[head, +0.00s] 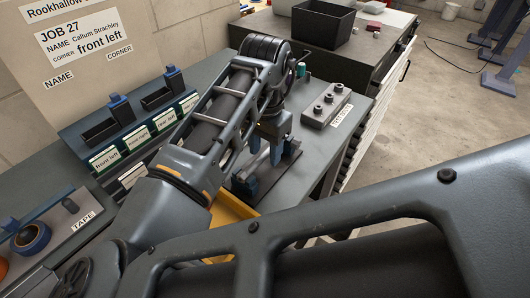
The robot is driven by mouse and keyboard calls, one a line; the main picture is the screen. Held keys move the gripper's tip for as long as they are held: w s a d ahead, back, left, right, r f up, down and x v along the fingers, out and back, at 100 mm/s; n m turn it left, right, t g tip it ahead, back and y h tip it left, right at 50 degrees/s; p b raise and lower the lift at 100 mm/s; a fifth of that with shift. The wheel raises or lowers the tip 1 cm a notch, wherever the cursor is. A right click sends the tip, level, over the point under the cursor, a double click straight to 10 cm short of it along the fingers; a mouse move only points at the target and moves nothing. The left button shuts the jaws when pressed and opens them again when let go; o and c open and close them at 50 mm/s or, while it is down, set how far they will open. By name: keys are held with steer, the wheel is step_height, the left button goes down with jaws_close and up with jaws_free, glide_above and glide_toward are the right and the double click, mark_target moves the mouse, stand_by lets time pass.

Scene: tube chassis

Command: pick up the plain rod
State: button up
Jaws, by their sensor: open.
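My gripper (273,150) points down over a dark plate on the bench, with its wrist above it. Its blue-grey fingers stand apart, so it is open. A pale metallic piece shows between and just behind the fingers; I cannot tell whether it is the plain rod or part of a holder. No rod can be made out for sure, as my arm covers much of this part of the bench.
A grey block with several dark knobs (327,104) stands right of my gripper. A rack with labelled slots (122,155) is at the left. A tape holder (60,228) lies at the lower left. A black bin (322,28) stands behind. A yellow part (232,210) lies in front.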

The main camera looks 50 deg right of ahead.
steer(key=shift+c, duration=0.4)
jaws_close()
steer(key=shift+r, duration=0.15)
